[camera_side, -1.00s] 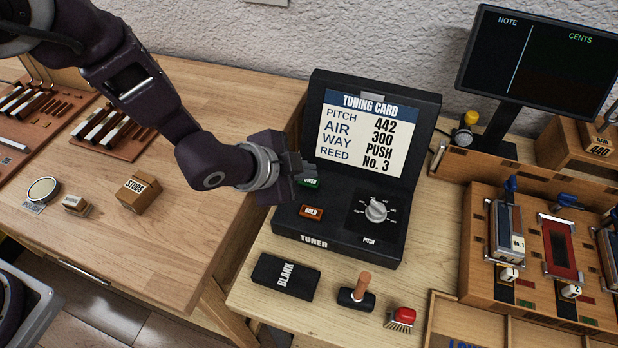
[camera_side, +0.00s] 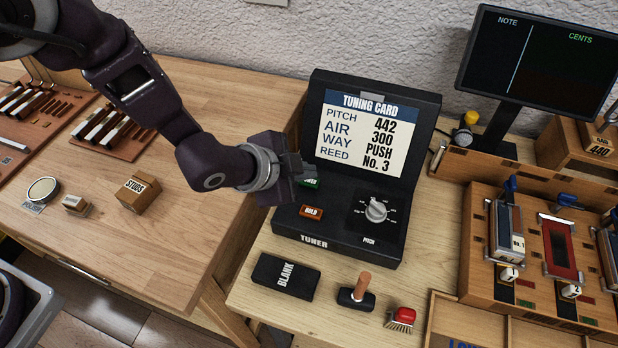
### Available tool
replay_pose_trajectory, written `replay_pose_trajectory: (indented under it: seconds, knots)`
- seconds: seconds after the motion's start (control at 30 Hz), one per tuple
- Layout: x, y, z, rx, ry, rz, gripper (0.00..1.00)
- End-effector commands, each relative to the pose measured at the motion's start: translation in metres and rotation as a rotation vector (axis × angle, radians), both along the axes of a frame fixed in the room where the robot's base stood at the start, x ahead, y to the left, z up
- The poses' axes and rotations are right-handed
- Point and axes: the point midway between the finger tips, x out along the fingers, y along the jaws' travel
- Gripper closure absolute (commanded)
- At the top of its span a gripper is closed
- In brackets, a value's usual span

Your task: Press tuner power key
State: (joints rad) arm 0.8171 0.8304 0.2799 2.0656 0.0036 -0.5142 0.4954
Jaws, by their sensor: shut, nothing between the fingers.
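The black tuner (camera_side: 333,234) stands on the right-hand bench with its lid up and a tuning card (camera_side: 361,137) on the lid. Its green power key (camera_side: 311,183) sits at the upper left of the panel, partly hidden by my gripper. My gripper (camera_side: 303,167) is shut and empty, with its tip at or just above the green key. I cannot tell whether it touches the key. The orange HOLD key (camera_side: 312,212) lies just below the green key. The pitch knob (camera_side: 376,210) is to the right.
The monitor (camera_side: 545,60) shows NOTE and CENTS with no reading. A BLANK block (camera_side: 286,277), a wood-handled tool (camera_side: 357,292) and a red brush (camera_side: 402,318) lie in front of the tuner. Reed fixtures (camera_side: 506,240) stand at right.

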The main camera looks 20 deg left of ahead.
Motion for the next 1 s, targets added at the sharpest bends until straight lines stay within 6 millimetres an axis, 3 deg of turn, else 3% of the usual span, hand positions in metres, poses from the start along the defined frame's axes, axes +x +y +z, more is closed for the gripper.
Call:
replay_pose_trajectory:
  seconds: [0.27,0.7,1.0]
  knots:
    - [0.0,0.0,0.003,0.0,0.0,0.0,1.0]
    - [0.0,0.0,0.056,-0.001,-0.002,-0.001,1.0]
    - [0.0,0.0,0.062,0.001,0.0,0.001,1.0]
